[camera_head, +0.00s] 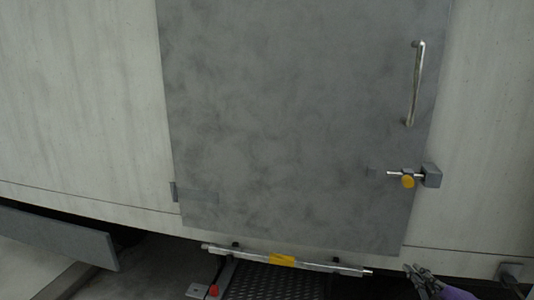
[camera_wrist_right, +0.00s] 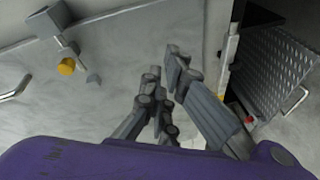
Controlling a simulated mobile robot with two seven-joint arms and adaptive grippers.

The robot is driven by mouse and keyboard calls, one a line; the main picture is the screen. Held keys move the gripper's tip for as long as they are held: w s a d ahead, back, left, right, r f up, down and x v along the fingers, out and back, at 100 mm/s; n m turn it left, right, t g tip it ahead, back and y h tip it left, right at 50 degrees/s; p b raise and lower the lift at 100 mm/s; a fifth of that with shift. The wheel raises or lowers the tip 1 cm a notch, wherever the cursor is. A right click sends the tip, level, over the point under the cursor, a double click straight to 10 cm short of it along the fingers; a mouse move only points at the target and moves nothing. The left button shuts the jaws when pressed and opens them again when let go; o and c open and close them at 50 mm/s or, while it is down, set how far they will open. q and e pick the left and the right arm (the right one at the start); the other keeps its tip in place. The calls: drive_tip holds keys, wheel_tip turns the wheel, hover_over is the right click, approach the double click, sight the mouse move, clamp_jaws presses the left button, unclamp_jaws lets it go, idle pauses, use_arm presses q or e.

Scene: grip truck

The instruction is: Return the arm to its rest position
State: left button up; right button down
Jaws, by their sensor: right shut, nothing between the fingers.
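My right gripper (camera_head: 412,268) is low at the right of the head view, in front of the truck side just right of the door's lower corner. In the right wrist view the right gripper (camera_wrist_right: 167,68) has its fingers close together with nothing between them. The grey door (camera_head: 290,120) is closed against the pale truck wall (camera_head: 80,90). A yellow-knobbed latch (camera_head: 407,181) on its right edge also shows in the right wrist view (camera_wrist_right: 67,66). My left gripper is not in view.
A metal handle (camera_head: 414,85) stands out from the door's upper right. A metal bar (camera_head: 320,264) with a yellow piece runs below the door, above a treaded step (camera_head: 270,285). The step also shows in the right wrist view (camera_wrist_right: 275,75). A grey panel (camera_head: 55,236) hangs at lower left.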

drive_tip(key=s+a+f+m+g+p, duration=0.15)
drive_tip(key=s+a+f+m, duration=0.25)
drive_tip(key=s+f, duration=0.5)
drive_tip(key=s+a+f+m+g, duration=0.3)
drive_tip(key=s+a+f+m, duration=0.1)
drive_tip(key=s+f, duration=0.5)
use_arm(q)
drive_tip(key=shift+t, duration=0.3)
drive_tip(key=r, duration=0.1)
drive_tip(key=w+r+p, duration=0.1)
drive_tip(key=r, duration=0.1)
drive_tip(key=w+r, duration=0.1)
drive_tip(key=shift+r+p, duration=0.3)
drive_tip(key=shift+p, duration=0.05)
use_arm(e)
drive_tip(key=s+a+f+m+g, duration=0.1)
drive_tip(key=s+a+f, duration=0.2)
drive_tip(key=s, duration=0.4)
drive_tip(key=s+a+f+m+g, duration=0.1)
drive_tip(key=s+a+f+m, duration=0.1)
drive_tip(key=s, duration=0.4)
drive_tip(key=s+a+f+m+g, duration=0.1)
drive_tip(key=s+a+f+m, duration=0.1)
drive_tip(key=s+a+f, duration=0.2)
drive_tip(key=s+a, duration=0.2)
drive_tip(key=s, duration=0.1)
drive_tip(key=shift+s+g, duration=0.35)
